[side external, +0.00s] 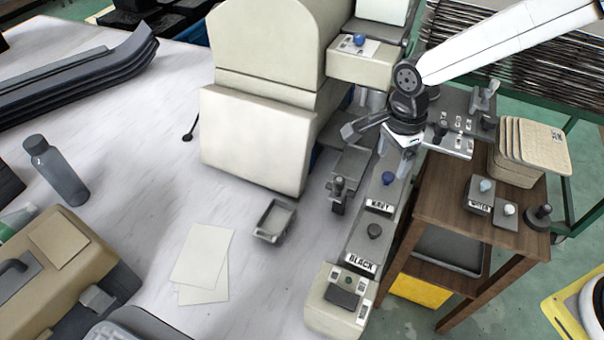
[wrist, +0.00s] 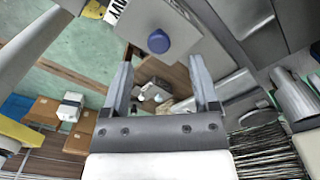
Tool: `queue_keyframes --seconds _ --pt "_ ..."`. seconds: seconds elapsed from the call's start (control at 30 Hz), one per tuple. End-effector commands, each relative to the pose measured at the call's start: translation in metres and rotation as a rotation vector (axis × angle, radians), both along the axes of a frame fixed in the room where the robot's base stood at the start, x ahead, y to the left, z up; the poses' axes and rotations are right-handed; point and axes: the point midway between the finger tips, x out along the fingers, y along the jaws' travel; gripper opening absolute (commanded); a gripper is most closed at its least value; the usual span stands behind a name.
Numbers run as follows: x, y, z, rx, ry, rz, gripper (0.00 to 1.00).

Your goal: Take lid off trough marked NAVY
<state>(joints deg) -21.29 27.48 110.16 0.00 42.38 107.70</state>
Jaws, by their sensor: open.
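The trough marked NAVY (side external: 379,207) is in the row at the machine's front, its grey lid topped by a blue knob (side external: 388,178). In the wrist view, the blue knob (wrist: 158,41) stands on the lid (wrist: 185,18), beyond the fingertips and in line with the gap between them. The NAVY label (wrist: 116,11) is partly cut off at the top edge. My gripper (side external: 408,163) is open and empty, close to the knob in the side view. It also shows in the wrist view (wrist: 160,72). The trough's inside is hidden under the lid.
The trough marked BLACK (side external: 361,263), with a dark knob (side external: 375,231), adjoins the NAVY one. A small empty grey tray (side external: 274,222) lies on the white table.

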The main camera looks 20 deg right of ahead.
Motion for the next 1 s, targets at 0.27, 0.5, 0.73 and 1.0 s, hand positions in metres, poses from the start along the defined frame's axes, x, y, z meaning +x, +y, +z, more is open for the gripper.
queue_keyframes --seconds 0.27,0.5,0.73,1.0 --pt "-0.001 0.0 -0.007 0.0 0.001 0.0 0.77" --pt "-0.002 -0.002 -0.034 -0.001 0.004 0.0 0.77" --pt "-0.002 -0.001 -0.051 0.001 0.001 0.001 0.77" --pt "-0.001 -0.001 -0.052 0.002 0.0 0.001 0.77"
